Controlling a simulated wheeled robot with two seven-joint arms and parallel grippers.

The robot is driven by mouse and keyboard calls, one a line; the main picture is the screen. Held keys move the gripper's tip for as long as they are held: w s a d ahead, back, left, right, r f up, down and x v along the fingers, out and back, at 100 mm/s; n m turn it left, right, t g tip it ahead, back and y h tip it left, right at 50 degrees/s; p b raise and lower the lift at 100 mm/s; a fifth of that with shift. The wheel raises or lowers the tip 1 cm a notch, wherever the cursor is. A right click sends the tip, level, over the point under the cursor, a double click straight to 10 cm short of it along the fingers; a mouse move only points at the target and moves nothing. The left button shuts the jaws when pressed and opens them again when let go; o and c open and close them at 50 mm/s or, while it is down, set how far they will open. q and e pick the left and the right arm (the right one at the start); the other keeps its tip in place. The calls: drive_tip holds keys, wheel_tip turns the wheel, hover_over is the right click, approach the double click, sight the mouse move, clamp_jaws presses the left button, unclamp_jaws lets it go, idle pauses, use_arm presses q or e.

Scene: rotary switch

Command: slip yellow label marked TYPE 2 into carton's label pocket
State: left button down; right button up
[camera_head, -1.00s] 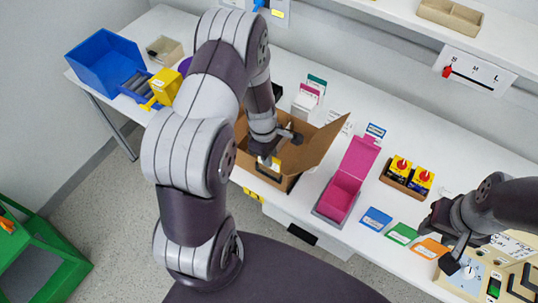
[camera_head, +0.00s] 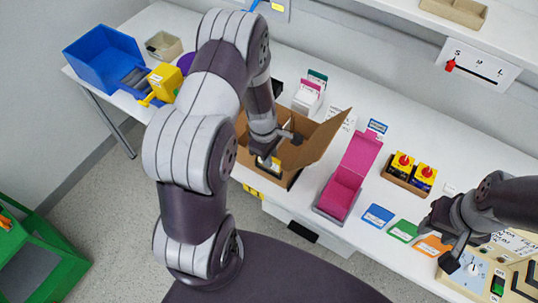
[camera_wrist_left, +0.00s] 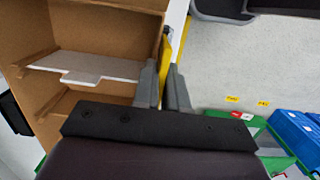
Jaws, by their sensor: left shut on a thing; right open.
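The open brown carton (camera_head: 293,176) stands at the table's front edge, its flap raised to the right. It fills the left of the left wrist view (camera_wrist_left: 110,25), with a white tabbed sheet (camera_wrist_left: 85,66) inside. My left gripper (camera_head: 268,163) is at the carton's near side. In the left wrist view it (camera_wrist_left: 166,80) is shut on a thin yellow label (camera_wrist_left: 166,48), seen edge-on beside the carton wall. The label's print and the pocket are not readable there; I cannot tell whether the label is in the pocket. My right gripper (camera_head: 450,258) is open and empty.
A switch panel with a white knob (camera_head: 473,268) lies below my right gripper. A pink box (camera_head: 340,195) stands right of the carton. Blue (camera_head: 377,215), green (camera_head: 403,230) and orange (camera_head: 432,246) cards lie along the front edge. A blue bin (camera_head: 100,60) stands far left.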

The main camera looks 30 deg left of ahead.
use_arm(q)
drive_tip(key=shift+f, duration=0.3)
drive_tip(key=c, duration=1.1)
unclamp_jaws()
wheel_tip(320, 180, up, 13)
drive_tip(key=a+b, duration=0.1)
drive_tip(key=shift+a+f, duration=0.2)
drive_tip(key=shift+a, duration=0.1)
drive_tip(key=shift+w, duration=0.1)
